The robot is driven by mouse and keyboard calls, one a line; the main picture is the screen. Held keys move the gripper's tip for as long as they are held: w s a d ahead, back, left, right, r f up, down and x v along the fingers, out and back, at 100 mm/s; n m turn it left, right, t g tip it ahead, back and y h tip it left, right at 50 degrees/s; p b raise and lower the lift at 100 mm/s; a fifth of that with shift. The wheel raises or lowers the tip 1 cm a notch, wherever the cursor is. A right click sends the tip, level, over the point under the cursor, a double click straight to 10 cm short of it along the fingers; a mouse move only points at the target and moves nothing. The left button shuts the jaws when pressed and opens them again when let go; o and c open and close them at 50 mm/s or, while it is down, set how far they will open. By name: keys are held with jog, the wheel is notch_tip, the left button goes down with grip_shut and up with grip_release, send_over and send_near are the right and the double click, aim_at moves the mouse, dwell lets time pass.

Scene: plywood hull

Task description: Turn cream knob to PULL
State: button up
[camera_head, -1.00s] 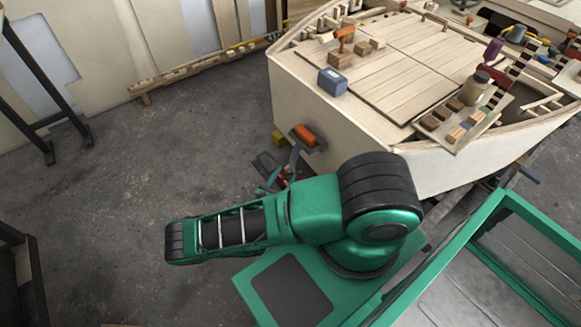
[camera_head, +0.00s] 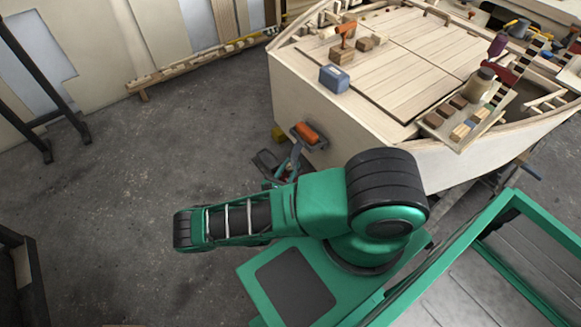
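I cannot make out a cream knob or a PULL marking in the head view. An orange handle-like part (camera_head: 307,133) sits on a grey plate on the end face of the plywood hull (camera_head: 345,124). My gripper (camera_head: 268,160) seems to be the small dark shape just left of and below that part, low beside the hull. My green arm hides much of it, so I cannot see its fingers clearly or whether it touches anything.
On the deck stand a blue box (camera_head: 334,79), an orange-topped wooden block (camera_head: 343,45) and a tray (camera_head: 463,143) with a jar (camera_head: 480,84) and small blocks. A green-framed cart (camera_head: 450,245) is at the lower right. Grey floor (camera_head: 120,210) is open at left.

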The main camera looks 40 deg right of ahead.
jog(key=shift+g, duration=0.3)
jog(key=shift+w+a+m+g+h, duration=0.1)
jog(key=shift+m+g+h, duration=0.5)
jog(key=shift+m+g, duration=0.95)
jog(key=shift+w+a+m+g+h, duration=0.1)
jog(key=shift+m+g+h, duration=0.75)
jog(key=shift+g, duration=1.2)
jog(key=shift+m+g+y, duration=0.25)
jog(key=shift+m+g, duration=0.15)
jog(key=shift+m, duration=0.1)
jog(key=o, duration=1)
jog(key=shift+o, duration=0.2)
jog(key=shift+s, duration=0.1)
jog(key=shift+d, duration=0.1)
jog(key=a, duration=1.1)
jog(key=shift+s+f, duration=0.1)
